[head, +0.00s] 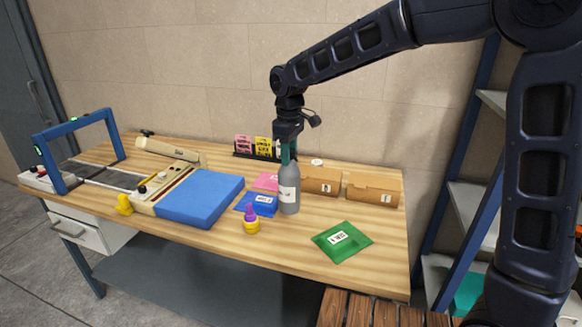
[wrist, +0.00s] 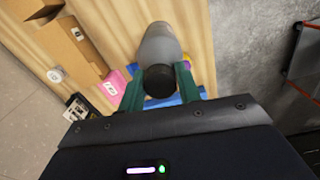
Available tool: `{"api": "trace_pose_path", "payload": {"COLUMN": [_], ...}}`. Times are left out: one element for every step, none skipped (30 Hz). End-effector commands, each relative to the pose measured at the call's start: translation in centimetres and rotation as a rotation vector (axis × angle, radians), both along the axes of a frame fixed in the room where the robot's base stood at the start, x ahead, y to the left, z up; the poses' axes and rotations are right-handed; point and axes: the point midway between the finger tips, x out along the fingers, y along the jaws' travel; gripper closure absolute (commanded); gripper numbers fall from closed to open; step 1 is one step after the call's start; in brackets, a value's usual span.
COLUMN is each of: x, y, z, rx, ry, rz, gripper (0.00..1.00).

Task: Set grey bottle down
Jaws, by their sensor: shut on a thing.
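The grey bottle (head: 289,188) is upright over the right half of the wooden table (head: 290,250), with a white label on its side. My gripper (head: 288,150) comes down from above and is shut on the bottle's top. In the wrist view the green fingers of my gripper (wrist: 166,95) stand on both sides of the bottle's dark cap, and the grey bottle (wrist: 160,45) extends beyond it. The bottle's base looks at or very near the table top; I cannot tell whether it touches. The bottle's neck is partly hidden by the fingers.
A blue packet (head: 258,205) and a pink packet (head: 266,182) lie left of the bottle. A purple-and-yellow small bottle (head: 251,220) stands in front. Cardboard boxes (head: 322,181) stand behind right. A green packet (head: 342,240) lies front right. A blue pad (head: 200,197) is farther left.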

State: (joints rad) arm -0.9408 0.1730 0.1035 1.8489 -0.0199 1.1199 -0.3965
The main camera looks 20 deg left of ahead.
Motion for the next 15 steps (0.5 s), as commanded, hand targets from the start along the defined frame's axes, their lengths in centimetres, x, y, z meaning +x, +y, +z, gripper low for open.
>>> {"api": "trace_pose_path", "payload": {"x": [0.0, 0.0, 0.0, 0.0, 0.0, 0.1, 0.2, 0.4, 0.7, 1.0, 1.4, 2.0, 2.5, 3.0, 3.8], "y": [0.0, 0.0, 0.0, 0.0, 0.0, 0.0, 0.0, 0.0, -0.1, -0.2, -0.3, -0.4, -0.5, -0.6, -0.8], "z": [0.5, 0.7, 0.9, 1.1, 1.2, 1.3, 1.3, 1.4, 1.5, 1.6, 1.6, 1.7, 1.9, 2.0, 2.2], "rx": [0.002, 0.002, 0.001, 0.001, 0.001, 0.001, 0.001, 0.001, 0.001, 0.001, 0.001, 0.001, 0.001, 0.001, 0.001], "ry": [-0.001, -0.001, 0.000, 0.000, 0.000, 0.000, 0.000, 0.000, 0.000, 0.000, 0.000, 0.000, 0.000, 0.000, 0.000], "rz": [0.000, 0.000, 0.000, 0.000, -0.001, -0.003, -0.006, -0.010, -0.019, -0.027, -0.038, -0.056, -0.070, -0.084, -0.107], "gripper": [1.00, 1.00, 1.00, 1.00, 1.00, 1.00, 1.00, 1.00, 1.00, 1.00, 1.00, 1.00, 1.00, 1.00, 1.00]}}
